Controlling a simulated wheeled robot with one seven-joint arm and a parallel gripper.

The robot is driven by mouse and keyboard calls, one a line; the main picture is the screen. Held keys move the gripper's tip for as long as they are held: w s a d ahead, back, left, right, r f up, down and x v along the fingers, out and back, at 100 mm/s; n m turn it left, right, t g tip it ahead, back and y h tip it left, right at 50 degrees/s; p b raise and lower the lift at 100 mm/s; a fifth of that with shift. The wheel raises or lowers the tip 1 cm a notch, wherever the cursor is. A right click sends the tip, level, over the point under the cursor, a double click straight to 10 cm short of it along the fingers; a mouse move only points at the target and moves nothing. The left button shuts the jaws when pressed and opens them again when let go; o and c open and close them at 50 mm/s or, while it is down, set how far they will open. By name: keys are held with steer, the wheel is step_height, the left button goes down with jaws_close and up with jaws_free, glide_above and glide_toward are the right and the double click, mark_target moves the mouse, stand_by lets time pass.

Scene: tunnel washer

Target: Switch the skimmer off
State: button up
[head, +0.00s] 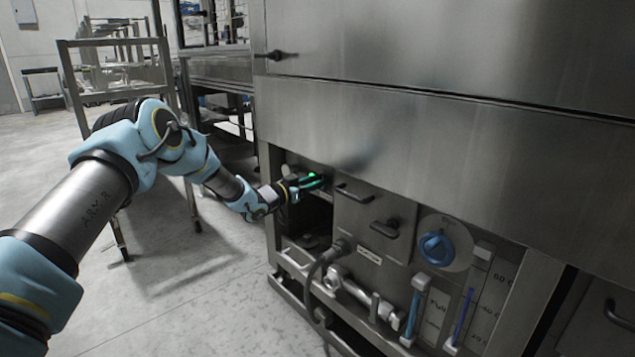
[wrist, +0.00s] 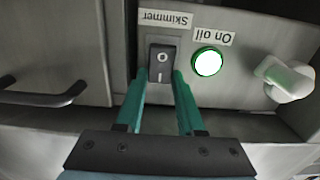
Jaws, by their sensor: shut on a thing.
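The skimmer switch (wrist: 160,62) is a black rocker marked O and I, set in a grey metal panel under a "Skimmer" label (wrist: 166,18). In the wrist view O is at the top and I at the bottom; I cannot tell which side is pressed in. My gripper (wrist: 162,76) has its two teal fingers at the left and right sides of the rocker, shut on it. In the head view my gripper (head: 320,183) reaches into the recess at the machine's left end, and the switch is hidden there.
A round green-rimmed lamp (wrist: 207,62) glows beside the switch, near an "On oil" label. A pale knob (wrist: 286,78) is further right. A dark handle (wrist: 42,93) is at left. The machine has a blue dial (head: 435,247) and a hose (head: 318,272).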

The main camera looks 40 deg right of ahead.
jaws_close()
steer(key=h+b, duration=0.2)
steer(key=b, duration=0.3)
steer(key=f+h+b, duration=0.1)
steer(key=h+b, duration=0.2)
steer(key=b, duration=0.2)
steer(key=shift+a+f+b, duration=0.2)
steer(key=shift+b, duration=0.1)
steer(key=shift+r, duration=0.1)
steer(key=o, duration=0.7)
jaws_free()
